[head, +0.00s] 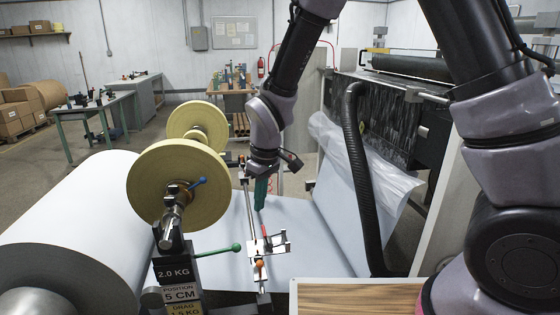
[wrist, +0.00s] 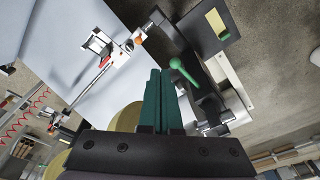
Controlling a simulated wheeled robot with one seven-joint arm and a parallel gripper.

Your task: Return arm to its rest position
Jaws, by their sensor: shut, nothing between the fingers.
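My gripper (head: 261,194) has teal fingers that point down, closed together and empty. It hangs over the pale paper sheet (head: 225,232), just right of the yellow-edged roll disc (head: 178,182). In the wrist view the teal fingers (wrist: 155,88) are pressed side by side with nothing between them. My arm comes down from the top of the head view and bends at the wrist above the paper.
A metal rail with a clamp (head: 270,245) stands close below my gripper. A green-knobbed lever (head: 236,247) and a blue-knobbed lever (head: 200,182) stick out nearby. A large white roll (head: 70,220) lies left. A black hose (head: 360,170) rises at right.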

